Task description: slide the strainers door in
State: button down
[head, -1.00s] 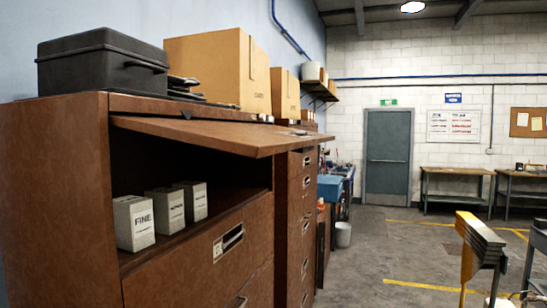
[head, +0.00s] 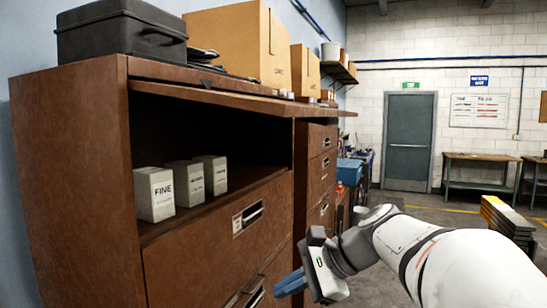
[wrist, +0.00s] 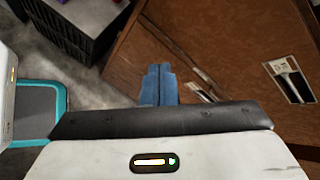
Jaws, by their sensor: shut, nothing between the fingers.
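The strainers door is a brown panel (head: 235,101) at the top of the brown cabinet (head: 85,190). In the head view it stands out roughly level over an open compartment. Inside, three pale boxes stand in a row on the shelf; the nearest box (head: 155,194) reads "FINE". My gripper (head: 290,284) has blue fingers and is in front of the lower drawers, well below the door and apart from it. In the wrist view the fingers (wrist: 159,85) are together and empty. The door is not visible in the wrist view.
A black case (head: 122,34) and a cardboard box (head: 238,42) sit on the cabinet top, above the door. Drawer handles (head: 247,217) line the front below the shelf. A dark crate (wrist: 68,30) shows in the wrist view.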

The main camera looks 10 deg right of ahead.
jog(key=w+d+r+m+t+y+b, duration=0.2)
jog(key=w+d+r+m+t+y, duration=0.4)
jog(key=w+d+r, duration=0.5)
jog(key=s+d+r+m+t+y, duration=0.2)
jog(key=d+r+m+y, duration=0.2)
jog(key=d+r, duration=0.55)
jog(key=w+a+r+p, duration=0.3)
jog(key=w+a+r, duration=0.1)
jog(key=a+r, duration=0.2)
jog(key=shift+w+a+r, duration=0.2)
jog(key=shift+w+r, duration=0.15)
jog(key=shift+r, duration=0.45)
